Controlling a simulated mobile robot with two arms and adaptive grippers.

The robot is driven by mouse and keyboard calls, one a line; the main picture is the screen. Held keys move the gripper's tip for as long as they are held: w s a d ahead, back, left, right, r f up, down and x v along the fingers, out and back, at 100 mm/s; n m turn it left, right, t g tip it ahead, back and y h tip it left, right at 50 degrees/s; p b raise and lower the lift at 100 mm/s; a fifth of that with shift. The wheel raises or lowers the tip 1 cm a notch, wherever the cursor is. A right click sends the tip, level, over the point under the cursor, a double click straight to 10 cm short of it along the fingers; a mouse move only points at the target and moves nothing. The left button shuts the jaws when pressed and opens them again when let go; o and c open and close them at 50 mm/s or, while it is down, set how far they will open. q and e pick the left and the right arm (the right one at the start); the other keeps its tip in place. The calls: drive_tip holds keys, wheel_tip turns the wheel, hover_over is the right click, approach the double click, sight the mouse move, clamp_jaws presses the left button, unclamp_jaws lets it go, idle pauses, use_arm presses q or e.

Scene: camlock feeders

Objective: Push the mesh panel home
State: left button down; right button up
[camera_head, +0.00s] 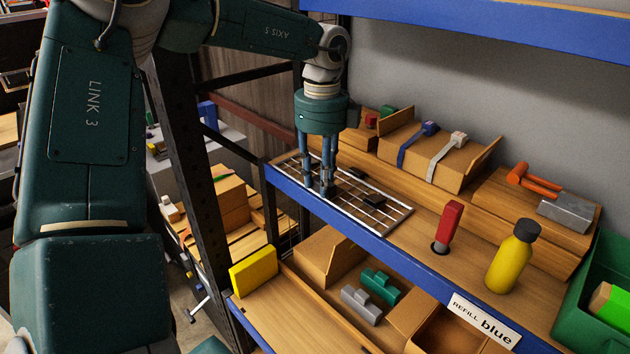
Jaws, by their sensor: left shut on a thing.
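The mesh panel (362,216) is a wire grid lying on the wooden shelf behind its blue front beam, at the left part of the shelf. My left gripper (322,188) points straight down over the panel's left half, its fingers at the mesh and shut on it. The exact contact at the fingertips is too small to make out. My right gripper is not in view.
Right of the panel stand a red-handled tool (448,226) and a yellow bottle (512,260). Wooden feeder boxes (425,150) line the back. A green bin (585,310) is at far right. A dark rack upright (190,170) stands left, and a blue beam (480,30) runs overhead.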

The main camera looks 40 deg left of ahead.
use_arm(q)
drive_tip(key=c, duration=1.5)
unclamp_jaws()
drive_tip(key=shift+w+r, duration=0.2)
drive_tip(key=shift+w, duration=0.05)
drive_tip(key=shift+o, duration=1.1)
drive_tip(key=shift+w+d+f, duration=0.1)
drive_tip(key=shift+w, duration=0.05)
wheel_tip(320, 180, up, 12)
drive_tip(key=shift+f, duration=0.1)
